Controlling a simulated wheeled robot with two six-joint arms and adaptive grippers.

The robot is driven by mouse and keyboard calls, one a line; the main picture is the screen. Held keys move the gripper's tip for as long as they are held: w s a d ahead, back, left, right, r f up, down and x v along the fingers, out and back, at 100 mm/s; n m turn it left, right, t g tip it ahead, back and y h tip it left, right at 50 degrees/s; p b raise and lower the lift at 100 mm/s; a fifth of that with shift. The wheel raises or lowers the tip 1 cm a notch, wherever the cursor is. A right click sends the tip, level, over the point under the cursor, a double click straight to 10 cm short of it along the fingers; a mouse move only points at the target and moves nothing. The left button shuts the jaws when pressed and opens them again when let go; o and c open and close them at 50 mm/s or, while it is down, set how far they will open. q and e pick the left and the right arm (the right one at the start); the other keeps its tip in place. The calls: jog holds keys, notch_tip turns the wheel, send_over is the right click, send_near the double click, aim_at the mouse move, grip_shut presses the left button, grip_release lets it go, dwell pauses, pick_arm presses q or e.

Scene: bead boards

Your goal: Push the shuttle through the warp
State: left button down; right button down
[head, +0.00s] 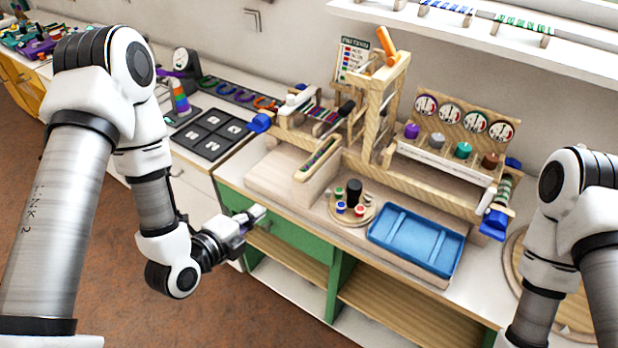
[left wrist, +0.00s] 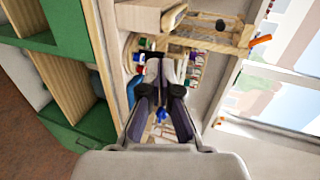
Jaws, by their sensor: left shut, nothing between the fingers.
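The wooden loom (head: 372,135) stands on the worktop at the back centre. Dark striped threads, which look like the warp (head: 325,112), show on its left part. A long wooden piece with a dark slot (head: 318,158), possibly the shuttle or its holder, lies in front of the loom; I cannot tell which. A similar wooden piece shows in the left wrist view (left wrist: 150,16). My left gripper (head: 258,214) is shut and empty in front of the worktop's front edge, apart from the loom. Its closed fingers show in the left wrist view (left wrist: 160,88). My right gripper is out of view.
A round wooden tray (head: 338,212) with small spools and a blue tray (head: 415,240) are on the worktop. Several dials (head: 450,115) stand behind coloured spools. A dark numbered board (head: 210,135) lies to the left. Green-framed shelves (head: 338,280) are below.

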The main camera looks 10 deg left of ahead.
aim_at(296, 180)
pick_arm(q)
jog(key=p+x, duration=0.1)
jog(key=x, duration=0.3)
jog(key=p+x, duration=0.1)
jog(key=x, duration=0.3)
jog(key=r+p+x, duration=0.1)
jog(key=x, duration=0.3)
jog(key=shift+w+p, duration=0.4)
jog(key=shift+w+d+f, duration=0.1)
jog(key=shift+w+d, duration=0.1)
jog(key=shift+w, duration=0.2)
